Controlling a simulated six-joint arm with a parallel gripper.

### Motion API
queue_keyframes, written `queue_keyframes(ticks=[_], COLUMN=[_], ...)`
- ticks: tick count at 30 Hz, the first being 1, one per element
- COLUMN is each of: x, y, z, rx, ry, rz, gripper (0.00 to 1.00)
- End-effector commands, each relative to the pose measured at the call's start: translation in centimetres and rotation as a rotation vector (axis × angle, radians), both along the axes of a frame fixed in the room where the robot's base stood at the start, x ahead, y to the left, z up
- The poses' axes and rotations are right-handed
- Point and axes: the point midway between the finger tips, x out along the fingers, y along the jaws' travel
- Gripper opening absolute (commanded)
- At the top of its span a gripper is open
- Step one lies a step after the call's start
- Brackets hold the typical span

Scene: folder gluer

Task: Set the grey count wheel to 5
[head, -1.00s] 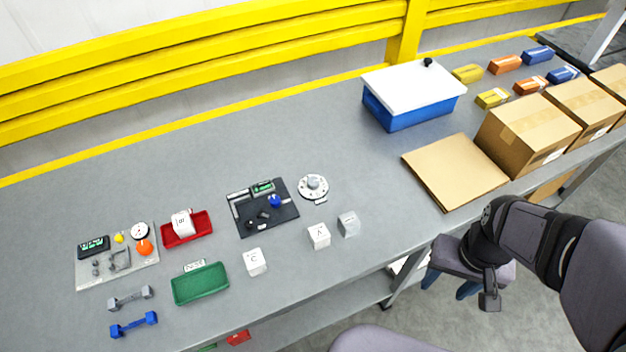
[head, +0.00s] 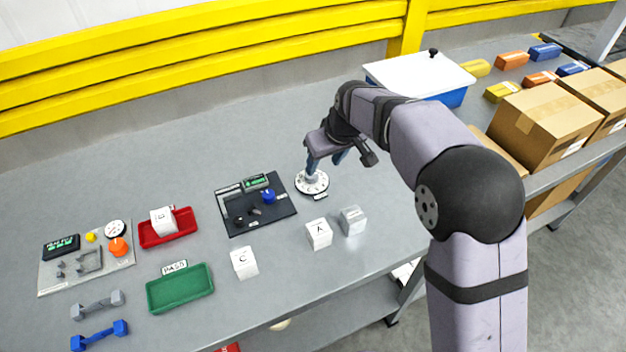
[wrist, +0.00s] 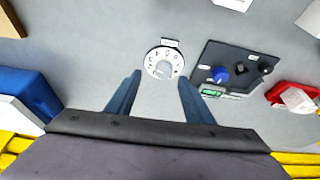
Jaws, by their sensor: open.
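The grey count wheel (head: 312,178) is a small knob on a round white dial with dark marks around its rim. It stands on the table to the right of the black panel. In the wrist view the wheel (wrist: 163,69) lies just ahead of my fingertips, and the digits are too small to read surely. My gripper (head: 327,162) is over the dial in the head view, with blue fingers pointing down and partly covering it. In the wrist view my gripper (wrist: 160,80) is open with nothing between its fingers; I cannot tell whether it touches the knob.
Left of the dial is a black panel (head: 234,217) with a blue knob (head: 268,196). White blocks A (head: 319,234) and C (head: 244,262) and a grey block (head: 353,220) stand in front. A blue bin with a white lid (head: 415,72) is behind my arm.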

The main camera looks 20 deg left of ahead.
Motion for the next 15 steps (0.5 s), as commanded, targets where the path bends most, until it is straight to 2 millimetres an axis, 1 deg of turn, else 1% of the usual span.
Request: queue_keyframes(ticks=[1,4,10,15], x=[0.1,0.1,0.2,0.5], y=[0.8,1.6,1.8,2.1], z=[-0.4,-0.4,-0.6,-1.9], rx=[0.004,0.009,0.009,0.007], ry=[-0.006,-0.012,-0.013,-0.010], rz=[0.014,0.029,0.031,0.031], gripper=[0.47,0.47,0.47,0.47])
